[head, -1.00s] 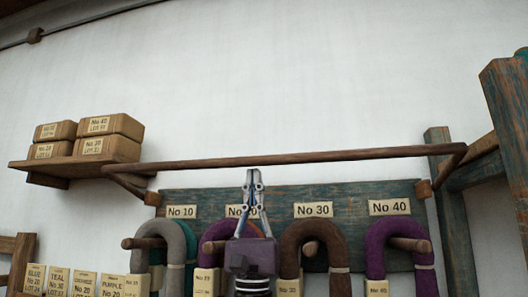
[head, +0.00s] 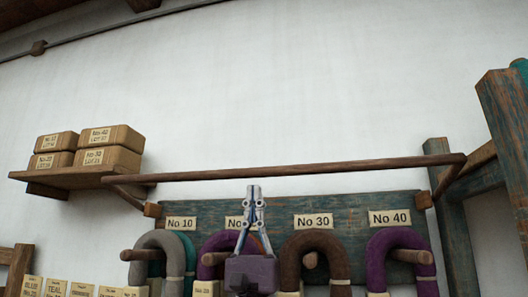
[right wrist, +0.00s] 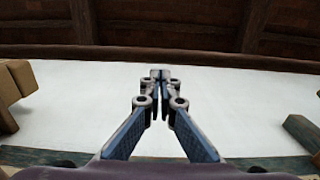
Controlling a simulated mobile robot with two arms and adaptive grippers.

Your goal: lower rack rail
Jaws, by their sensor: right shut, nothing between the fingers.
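The rack rail (head: 300,169) is a long dark wooden bar. It runs across the head view above the blue-green rack board (head: 350,205), held out from the wall by a bracket at each end. My right gripper (head: 254,188) points up in front of the board, its fingers together and empty. Its tips show a little below the rail in the picture; I cannot tell the gap in depth. In the right wrist view the closed fingers (right wrist: 160,74) stand against the white wall, and the rail does not show there. My left gripper is not in view.
A shelf (head: 75,178) with boxes is at left. Wooden posts (head: 452,220) stand at right. The wall above the rail is clear.

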